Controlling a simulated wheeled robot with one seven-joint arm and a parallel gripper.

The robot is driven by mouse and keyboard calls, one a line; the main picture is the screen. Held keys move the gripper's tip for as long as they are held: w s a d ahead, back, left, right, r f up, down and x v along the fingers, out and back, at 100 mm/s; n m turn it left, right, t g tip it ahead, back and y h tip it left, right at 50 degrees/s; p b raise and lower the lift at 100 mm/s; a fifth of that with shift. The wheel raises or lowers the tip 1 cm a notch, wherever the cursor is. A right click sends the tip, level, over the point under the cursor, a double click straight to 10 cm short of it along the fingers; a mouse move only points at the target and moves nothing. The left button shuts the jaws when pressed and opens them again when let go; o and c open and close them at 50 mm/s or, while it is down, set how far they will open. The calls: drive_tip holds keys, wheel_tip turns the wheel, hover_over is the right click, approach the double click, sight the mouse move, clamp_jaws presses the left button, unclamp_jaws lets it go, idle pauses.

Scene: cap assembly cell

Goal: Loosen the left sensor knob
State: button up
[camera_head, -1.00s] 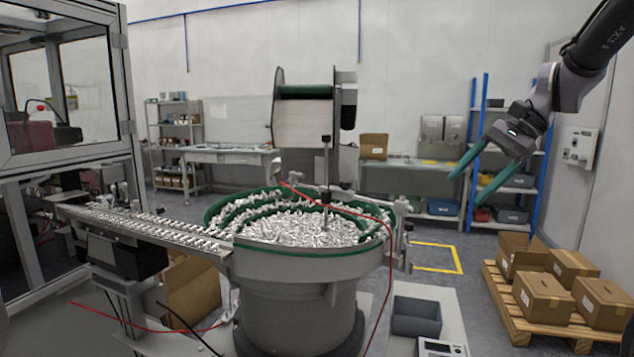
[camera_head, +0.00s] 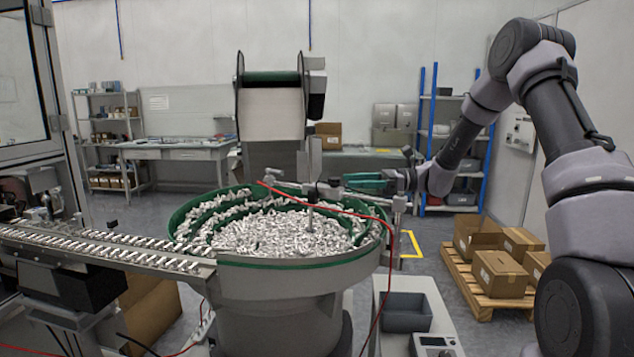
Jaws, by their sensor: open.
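The sensor bracket (camera_head: 290,185) is a thin grey horizontal bar over the bowl's back rim, with small clamps and a thin upright rod (camera_head: 310,205). A small dark knob-like part (camera_head: 334,182) sits on the bar, right of the rod. I cannot tell at this size which part is the left sensor knob. My gripper (camera_head: 346,181) reaches in from the right with its green fingers level and pointing left. The fingers are open, their tips close to the dark part. I cannot tell whether they touch it.
The round feeder bowl (camera_head: 290,262) with a green rim is full of small metal parts. A red cable (camera_head: 391,270) hangs over its right side. A parts track (camera_head: 100,248) runs left. A grey bin (camera_head: 404,312) stands front right, boxes on a pallet (camera_head: 483,300) behind.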

sight(334, 181)
drive_tip(key=s+a, duration=0.1)
drive_tip(key=a, duration=0.8)
drive_tip(key=shift+s, duration=0.25)
drive_tip(key=shift+a, duration=0.1)
drive_tip(key=shift+c, duration=0.3)
clamp_jaws()
